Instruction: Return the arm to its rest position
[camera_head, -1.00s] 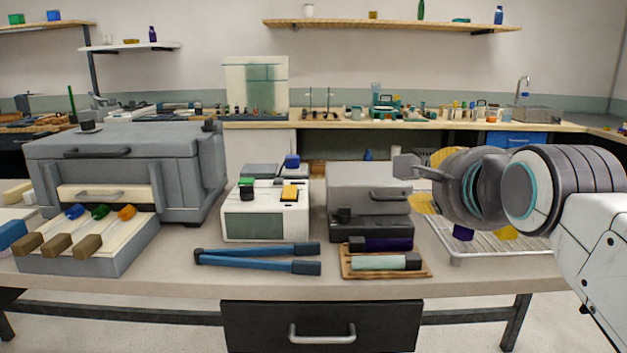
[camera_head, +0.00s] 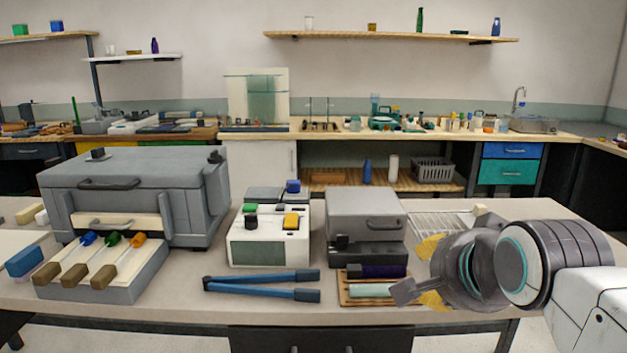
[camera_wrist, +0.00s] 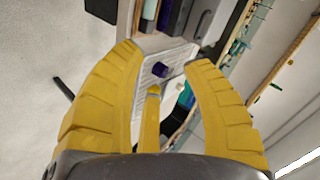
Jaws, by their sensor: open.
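My gripper (camera_head: 424,273) is at the right of the head view, above the right part of the table, with its yellow fingers partly hidden by my wrist. In the wrist view my gripper (camera_wrist: 164,57) has its fingers spread wide, with nothing held between them. Rods with brown ends and blue, green and orange tips lie on a grey block (camera_head: 100,288) at the left. A pale green cylinder (camera_head: 370,290) lies on a wooden tray (camera_head: 356,302), its right end hidden behind my gripper.
A white wire rack (camera_head: 440,222) lies behind my gripper and also shows in the wrist view (camera_wrist: 150,82). Blue tongs (camera_head: 262,284), a white device (camera_head: 270,249), a grey case (camera_head: 366,207) and a large grey box (camera_head: 135,180) crowd the table. The table's right end is fairly clear.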

